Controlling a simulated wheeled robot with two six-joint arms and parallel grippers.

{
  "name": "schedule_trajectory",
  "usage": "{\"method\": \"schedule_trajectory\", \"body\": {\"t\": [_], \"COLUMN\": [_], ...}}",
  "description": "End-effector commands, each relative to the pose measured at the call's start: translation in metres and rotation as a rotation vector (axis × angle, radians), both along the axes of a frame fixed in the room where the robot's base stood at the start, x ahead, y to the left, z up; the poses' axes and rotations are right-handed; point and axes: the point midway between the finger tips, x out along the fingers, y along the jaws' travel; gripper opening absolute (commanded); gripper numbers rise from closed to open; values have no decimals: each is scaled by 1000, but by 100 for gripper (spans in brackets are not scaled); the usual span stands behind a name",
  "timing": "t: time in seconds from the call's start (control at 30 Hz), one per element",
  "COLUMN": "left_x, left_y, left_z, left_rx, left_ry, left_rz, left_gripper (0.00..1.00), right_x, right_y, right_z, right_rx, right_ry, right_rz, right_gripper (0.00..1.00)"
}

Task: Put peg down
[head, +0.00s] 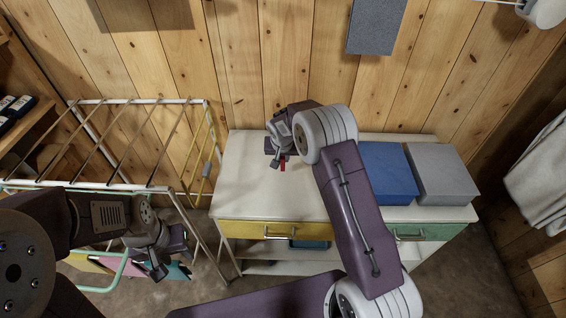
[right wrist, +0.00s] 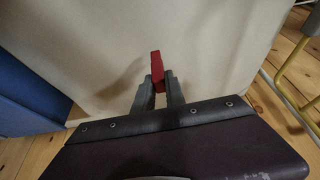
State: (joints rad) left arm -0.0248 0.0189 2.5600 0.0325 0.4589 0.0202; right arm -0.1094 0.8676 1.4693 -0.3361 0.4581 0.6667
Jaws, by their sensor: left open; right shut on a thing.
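The red peg (right wrist: 156,68) is held between the fingertips of my right gripper (right wrist: 160,82). In the head view the peg (head: 283,164) is a small red bit below my right gripper (head: 278,162), over the left part of the white tabletop (head: 245,178). Whether the peg touches the tabletop cannot be told. My right gripper is shut on it, and the fingers hide part of it. My left gripper (head: 158,268) is open and empty, low at the left near the drying rack.
A blue box (head: 383,172) and a grey box (head: 441,174) stand on the right part of the tabletop. Yellow (head: 265,231) and green (head: 428,232) drawers sit below. A white drying rack (head: 150,103) stands at the left. The tabletop's left part looks clear.

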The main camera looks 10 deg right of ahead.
Motion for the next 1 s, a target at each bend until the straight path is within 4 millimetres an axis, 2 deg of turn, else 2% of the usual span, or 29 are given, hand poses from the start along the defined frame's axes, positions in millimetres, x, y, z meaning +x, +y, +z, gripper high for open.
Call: {"method": "schedule_trajectory", "body": {"t": [0.03,0.13,0.5,0.53,0.6,0.87,1.0], "left_x": [0,0,0,0,0,0,0], "left_y": [0,0,0,0,0,0,0], "left_z": [0,0,-6,-5,-4,-4,1], "left_rx": [0,0,0,0,0,0,0], "left_ry": [0,0,0,0,0,0,0], "left_rz": [0,0,0,0,0,0,0], "left_gripper": [42,42,42,42,42,42,42], "right_x": [-2,-1,-1,0,-1,-1,-1], "right_y": [0,0,-1,-1,-1,-1,0], "right_z": [-11,-28,-34,-33,-32,-32,-23], "right_rx": [-2,-2,0,0,0,0,0], "right_ry": [7,5,1,1,1,1,0], "right_rz": [2,2,1,1,1,1,1], "right_gripper": [0,0,0,21,37,37,37]}}
